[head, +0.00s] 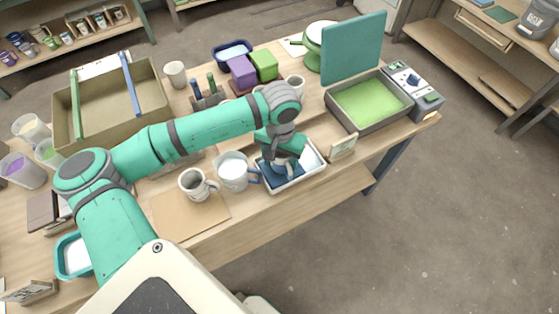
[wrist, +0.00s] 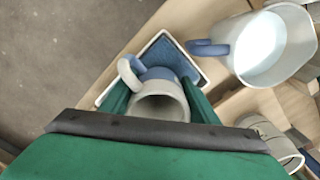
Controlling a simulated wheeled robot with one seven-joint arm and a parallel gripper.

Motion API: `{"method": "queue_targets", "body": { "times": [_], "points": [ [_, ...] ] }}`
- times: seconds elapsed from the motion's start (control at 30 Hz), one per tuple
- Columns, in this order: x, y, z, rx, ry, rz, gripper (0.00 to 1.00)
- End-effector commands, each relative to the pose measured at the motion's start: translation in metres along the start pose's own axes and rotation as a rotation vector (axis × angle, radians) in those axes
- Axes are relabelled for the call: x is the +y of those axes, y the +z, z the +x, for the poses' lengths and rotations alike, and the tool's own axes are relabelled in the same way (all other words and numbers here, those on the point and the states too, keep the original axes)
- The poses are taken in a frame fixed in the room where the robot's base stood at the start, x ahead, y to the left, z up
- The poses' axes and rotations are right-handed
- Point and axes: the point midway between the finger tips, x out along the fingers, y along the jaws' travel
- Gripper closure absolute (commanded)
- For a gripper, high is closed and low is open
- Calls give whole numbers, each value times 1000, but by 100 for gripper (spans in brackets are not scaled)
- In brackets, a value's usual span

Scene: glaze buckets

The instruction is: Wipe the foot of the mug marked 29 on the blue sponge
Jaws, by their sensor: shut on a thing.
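A mug (wrist: 160,104) with a pale body, blue lower part and pale handle is held between the fingers of my gripper (wrist: 157,92). In the head view my gripper (head: 284,150) points down over a white tray (head: 315,170) that holds the dark blue sponge (head: 270,177). The wrist view shows the blue sponge (wrist: 162,53) inside the tray, beyond the mug. The mug's foot is hidden, so I cannot tell whether it touches the sponge. No number is readable on the mug.
A white pitcher (head: 233,174) with a blue handle stands close left of the tray. Another mug (head: 195,186) stands left of it on a brown board (head: 200,220). A small sign (head: 342,148) and a grey bin with a green bottom (head: 368,103) are to the right.

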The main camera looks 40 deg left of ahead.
Motion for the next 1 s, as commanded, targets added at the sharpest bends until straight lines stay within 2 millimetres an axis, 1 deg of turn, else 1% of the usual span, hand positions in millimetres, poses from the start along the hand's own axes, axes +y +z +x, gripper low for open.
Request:
{"method": "queue_targets", "body": {
  "times": [1.0],
  "points": [
    [-2,0,11,0,0,-4,76]
  ]
}}
